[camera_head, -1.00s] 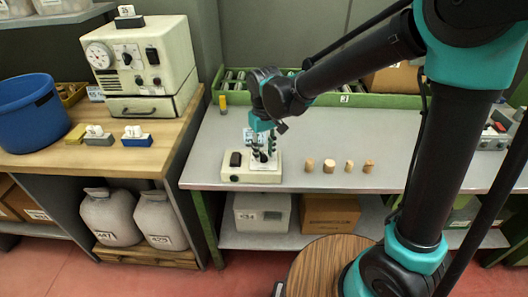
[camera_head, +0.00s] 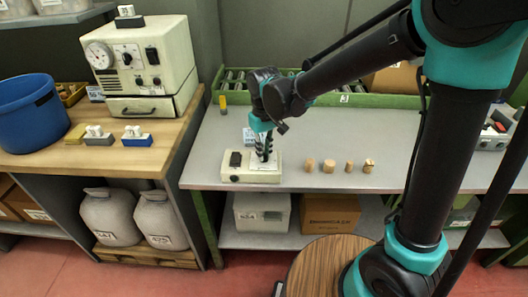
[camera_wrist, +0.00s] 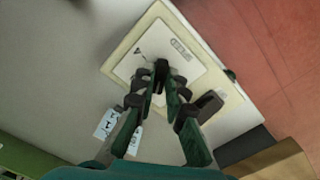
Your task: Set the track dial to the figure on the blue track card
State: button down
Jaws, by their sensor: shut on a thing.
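The dial box (camera_head: 236,178) is a low cream box on the grey bench, with a pale plate on top. In the wrist view, its plate (camera_wrist: 148,42) bears a small pointer mark and a printed label. A dark dial knob (camera_wrist: 162,68) stands on the plate. My gripper (camera_head: 265,156) is over the plate, and in the wrist view my gripper (camera_wrist: 163,88) is shut on the knob. A small card (camera_head: 248,134) stands behind the box.
Several cork stoppers (camera_head: 329,166) stand in a row right of the box. A dark switch (camera_head: 235,159) is on the box's left. A green roller tray (camera_head: 375,101) runs along the back. Bare bench (camera_head: 330,135) lies behind the corks.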

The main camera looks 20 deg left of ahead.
jog(key=n, duration=0.6)
jog(key=shift+w, duration=0.1)
jog(key=n, duration=0.5)
jog(key=shift+n, duration=0.3)
dwell(0.4)
jog(key=c, duration=1.6)
grip_release()
jog(key=shift+o, duration=0.2)
notch_tip(320, 180, up, 12)
